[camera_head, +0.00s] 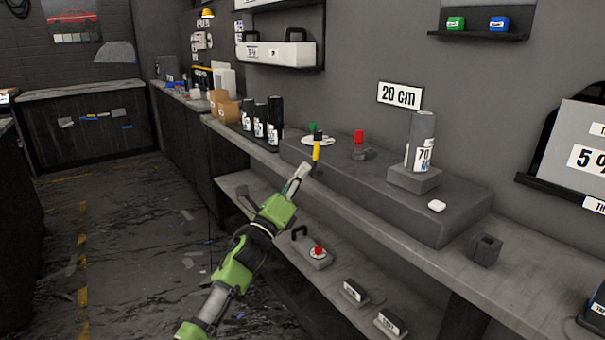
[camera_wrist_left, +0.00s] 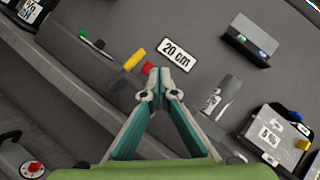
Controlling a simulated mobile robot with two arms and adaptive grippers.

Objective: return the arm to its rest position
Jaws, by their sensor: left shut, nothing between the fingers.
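My left arm is green and grey and reaches in from the bottom of the head view. My left gripper (camera_head: 297,178) is in front of the bench edge, near the left end of the raised grey block (camera_head: 395,205). In the left wrist view the fingertips (camera_wrist_left: 159,75) meet at the middle with nothing between them. A yellow object (camera_head: 316,151) stands just beyond the gripper in the head view, and also shows in the left wrist view (camera_wrist_left: 134,59). My right gripper is in neither view.
The bench (camera_head: 500,290) runs along the wall. On the block stand a red-topped item (camera_head: 359,146) and a grey roll (camera_head: 421,138). Dark rolls (camera_head: 274,122) stand further left. The floor at left is open.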

